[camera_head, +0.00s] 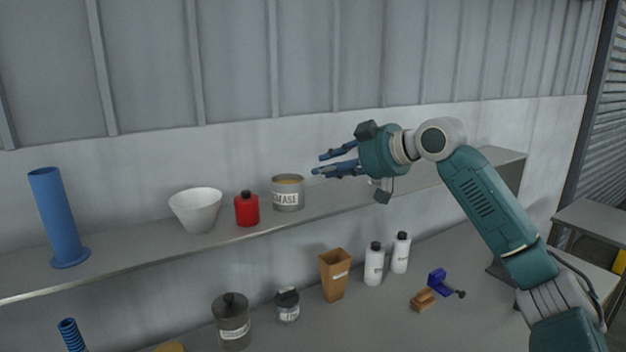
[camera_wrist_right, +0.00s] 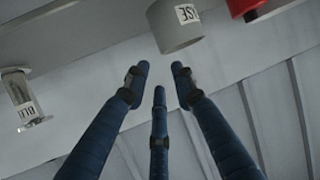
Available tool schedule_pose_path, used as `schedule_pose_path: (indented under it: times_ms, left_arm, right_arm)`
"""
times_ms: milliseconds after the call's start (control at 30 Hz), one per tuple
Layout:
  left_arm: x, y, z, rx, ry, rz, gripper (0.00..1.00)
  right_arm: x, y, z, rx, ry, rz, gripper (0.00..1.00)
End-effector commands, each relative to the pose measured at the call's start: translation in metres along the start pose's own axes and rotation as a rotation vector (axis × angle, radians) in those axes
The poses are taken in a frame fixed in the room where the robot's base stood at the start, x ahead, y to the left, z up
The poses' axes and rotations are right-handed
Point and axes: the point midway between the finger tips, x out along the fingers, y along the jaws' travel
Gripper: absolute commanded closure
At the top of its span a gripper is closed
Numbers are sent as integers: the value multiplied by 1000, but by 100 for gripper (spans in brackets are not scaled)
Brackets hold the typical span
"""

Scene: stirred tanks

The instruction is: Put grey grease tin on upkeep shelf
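The grey grease tin (camera_head: 287,193) stands upright on the long grey shelf (camera_head: 140,255) along the wall, its label facing out. My right gripper (camera_head: 320,164) is to the right of the tin and a little above it, fingers apart and empty, pointing left. In the right wrist view the tin (camera_wrist_right: 178,26) shows just past the open fingertips (camera_wrist_right: 158,78), not touching them as far as I can tell. My left gripper is out of view. I cannot tell from any marking whether this shelf is the upkeep shelf.
On the shelf, a red bottle (camera_head: 246,209), white bowl (camera_head: 196,208) and blue cylinder (camera_head: 56,218) stand left of the tin. A clear labelled container (camera_wrist_right: 22,98) shows in the wrist view. Below are a dark jar (camera_head: 232,322), brown cup (camera_head: 334,275) and white bottles (camera_head: 374,265).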

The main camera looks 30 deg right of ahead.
Motion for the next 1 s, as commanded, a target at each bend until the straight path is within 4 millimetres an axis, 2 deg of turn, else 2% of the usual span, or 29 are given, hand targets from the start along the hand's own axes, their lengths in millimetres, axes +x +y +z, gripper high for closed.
schedule_pose_path:
  times_ms: [33,100,300,867,1000]
  left_arm:
    - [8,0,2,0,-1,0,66]
    - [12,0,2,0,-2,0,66]
    - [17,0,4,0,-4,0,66]
    - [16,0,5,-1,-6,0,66]
    - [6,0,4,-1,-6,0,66]
  right_arm:
    - [-9,1,4,-2,-1,4,74]
    - [-21,0,3,-1,-1,3,74]
    - [-40,0,2,-1,-2,0,74]
    - [-44,0,0,0,-1,-1,74]
    - [-48,0,-10,0,0,0,74]
